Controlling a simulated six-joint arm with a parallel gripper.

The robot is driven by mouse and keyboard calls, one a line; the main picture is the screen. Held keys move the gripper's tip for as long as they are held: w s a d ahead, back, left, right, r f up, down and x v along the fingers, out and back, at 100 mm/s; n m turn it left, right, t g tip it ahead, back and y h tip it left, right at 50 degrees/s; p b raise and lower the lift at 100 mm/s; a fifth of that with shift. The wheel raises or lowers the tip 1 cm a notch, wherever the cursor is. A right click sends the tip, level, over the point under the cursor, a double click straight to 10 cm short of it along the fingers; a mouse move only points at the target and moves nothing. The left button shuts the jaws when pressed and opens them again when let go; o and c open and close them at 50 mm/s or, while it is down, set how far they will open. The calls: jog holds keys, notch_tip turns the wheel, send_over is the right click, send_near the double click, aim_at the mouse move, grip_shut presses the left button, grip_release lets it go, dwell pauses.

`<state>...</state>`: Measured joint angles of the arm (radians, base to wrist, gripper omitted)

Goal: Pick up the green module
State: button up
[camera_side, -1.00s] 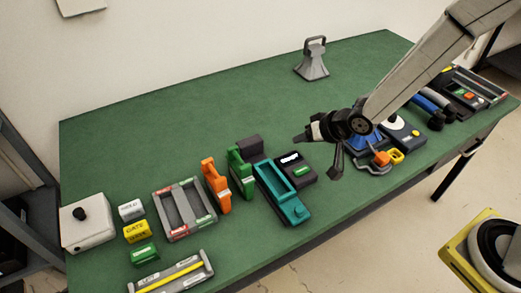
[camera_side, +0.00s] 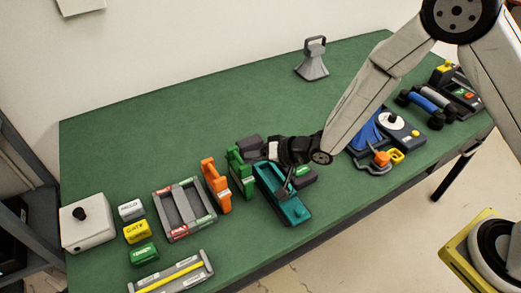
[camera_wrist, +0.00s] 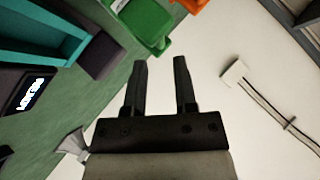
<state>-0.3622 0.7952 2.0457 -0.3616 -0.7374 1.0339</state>
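A small green block (camera_side: 145,252) with a white label lies at the front left of the table in the side view, below a yellow block. A larger green upright handset-shaped piece (camera_side: 240,172) stands near the middle; it also shows at the top of the wrist view (camera_wrist: 150,22). My gripper (camera_wrist: 160,62) is open, with nothing between its two fingers in the wrist view. In the side view it is over the teal tray (camera_side: 270,190), to the right of the green handset and well right of the small green block. My gripper hides part of the dark device behind the tray.
The back of the table is clear except for a grey weight-like object (camera_side: 312,64).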

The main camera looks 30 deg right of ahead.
aim_at(239, 157)
jog(key=shift+w+a+f, duration=0.2)
jog(key=shift+w+f, duration=0.05)
jog(key=shift+w, duration=0.05)
jog(key=shift+x, duration=2.6)
grip_shut()
